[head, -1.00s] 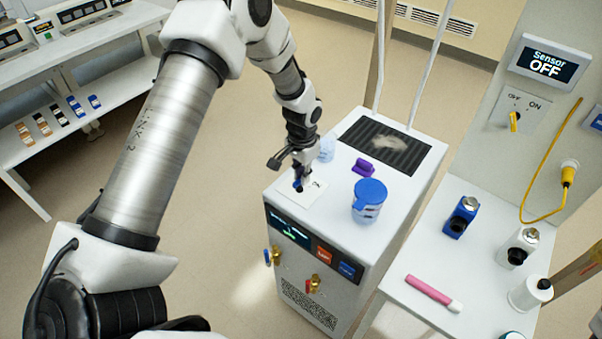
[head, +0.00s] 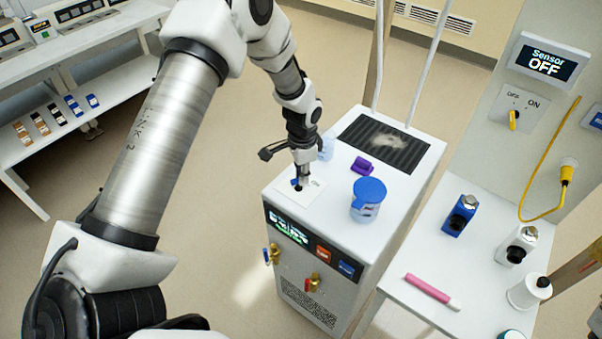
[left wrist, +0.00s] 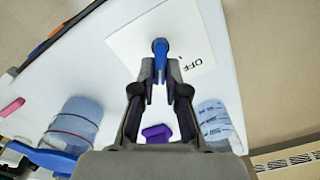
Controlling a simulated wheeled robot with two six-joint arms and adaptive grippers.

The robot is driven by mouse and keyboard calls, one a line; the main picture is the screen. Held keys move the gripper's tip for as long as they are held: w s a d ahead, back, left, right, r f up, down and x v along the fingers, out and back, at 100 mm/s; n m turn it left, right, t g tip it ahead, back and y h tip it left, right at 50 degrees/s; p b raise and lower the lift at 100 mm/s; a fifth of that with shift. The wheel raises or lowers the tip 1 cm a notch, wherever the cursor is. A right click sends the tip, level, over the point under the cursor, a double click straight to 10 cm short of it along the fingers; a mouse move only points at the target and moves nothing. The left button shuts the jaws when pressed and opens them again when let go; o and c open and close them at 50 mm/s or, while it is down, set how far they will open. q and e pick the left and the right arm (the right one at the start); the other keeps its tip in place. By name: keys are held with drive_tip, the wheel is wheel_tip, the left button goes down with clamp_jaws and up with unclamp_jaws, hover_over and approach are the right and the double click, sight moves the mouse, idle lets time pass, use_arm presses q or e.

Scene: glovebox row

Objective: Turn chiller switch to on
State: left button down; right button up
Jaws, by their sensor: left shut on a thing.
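The chiller (head: 408,192) is a white cabinet at the centre of the head view. A white switch plate (head: 312,207) lies on its top near the front left corner. The blue switch knob (left wrist: 160,47) stands on this plate (left wrist: 128,45) in the left wrist view, and the word OFF is printed beside it. My left gripper (left wrist: 160,92) points down over the plate, its fingertips closed on the knob. It also shows in the head view (head: 300,183), where it covers much of the knob. My right gripper is not in view.
A blue-lidded jar (head: 368,200), a purple object (head: 362,165) and a clear container (head: 326,149) stand on the chiller close to my left gripper. Brass valves (head: 314,283) stick out at its front. A side table (head: 398,285) with bottles is to the right.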

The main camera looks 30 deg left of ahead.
use_arm(q)
drive_tip(key=shift+f, duration=0.1)
drive_tip(key=c, duration=1.2)
unclamp_jaws()
drive_tip(key=shift+d, duration=0.1)
drive_tip(key=shift+w+d, duration=0.1)
drive_tip(key=shift+w, duration=0.15)
wheel_tip(320, 180, up, 12)
drive_tip(key=shift+f, duration=0.1)
